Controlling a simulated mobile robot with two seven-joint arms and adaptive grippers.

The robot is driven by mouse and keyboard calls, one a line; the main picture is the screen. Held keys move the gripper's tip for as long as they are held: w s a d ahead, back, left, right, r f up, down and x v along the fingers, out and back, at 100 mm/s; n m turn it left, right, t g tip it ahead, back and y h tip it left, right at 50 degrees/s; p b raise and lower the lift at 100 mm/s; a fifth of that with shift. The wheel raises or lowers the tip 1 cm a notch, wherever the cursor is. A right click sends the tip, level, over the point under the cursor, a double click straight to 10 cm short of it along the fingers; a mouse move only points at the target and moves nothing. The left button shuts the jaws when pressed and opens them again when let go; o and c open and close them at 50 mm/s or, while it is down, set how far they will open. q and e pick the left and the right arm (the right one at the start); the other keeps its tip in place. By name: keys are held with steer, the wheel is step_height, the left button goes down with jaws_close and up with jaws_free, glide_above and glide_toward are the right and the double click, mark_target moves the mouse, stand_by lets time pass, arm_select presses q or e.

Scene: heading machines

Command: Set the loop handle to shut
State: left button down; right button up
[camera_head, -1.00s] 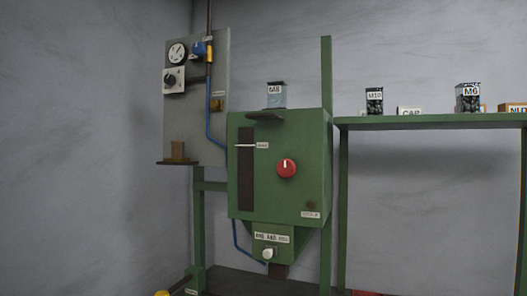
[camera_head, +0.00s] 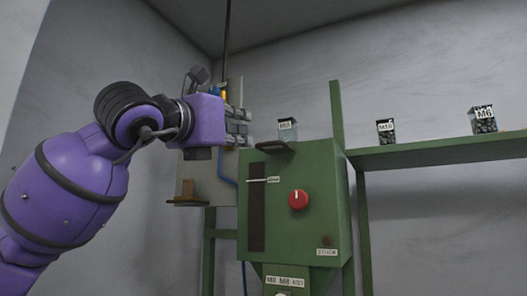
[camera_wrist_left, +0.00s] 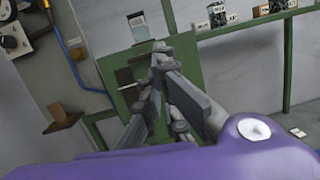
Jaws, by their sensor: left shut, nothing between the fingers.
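My left gripper (camera_head: 240,126) is shut and empty, raised in front of the grey panel (camera_head: 213,176). In the left wrist view its closed fingers (camera_wrist_left: 160,58) overlap the green machine cabinet (camera_head: 292,225). A small blue-and-yellow fitting (camera_head: 223,94) on the vertical pipe shows just above the gripper in the head view, mostly hidden by it. I cannot tell for certain which part is the loop handle or how it is set. The gripper appears apart from the pipe fittings. My right gripper is not in view.
The cabinet carries a red knob (camera_head: 298,200) and a dark slot with a pale pointer (camera_head: 258,181). A clear bin (camera_head: 287,130) stands on its small ledge. A green shelf (camera_head: 440,151) with labelled bins runs right. A brown block (camera_head: 188,192) sits on the panel's lower ledge.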

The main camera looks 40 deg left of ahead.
arm_select(q)
steer(key=a+n+y, duration=0.1)
steer(key=a+y, duration=0.1)
steer(key=n+p, duration=0.1)
steer(key=p, duration=0.8)
glide_toward(268, 144)
steer(key=shift+g, duration=0.4)
steer(key=x, duration=0.7)
steer(key=shift+s+r, duration=0.15)
steer(key=shift+r, duration=0.25)
steer(key=shift+f, duration=0.1)
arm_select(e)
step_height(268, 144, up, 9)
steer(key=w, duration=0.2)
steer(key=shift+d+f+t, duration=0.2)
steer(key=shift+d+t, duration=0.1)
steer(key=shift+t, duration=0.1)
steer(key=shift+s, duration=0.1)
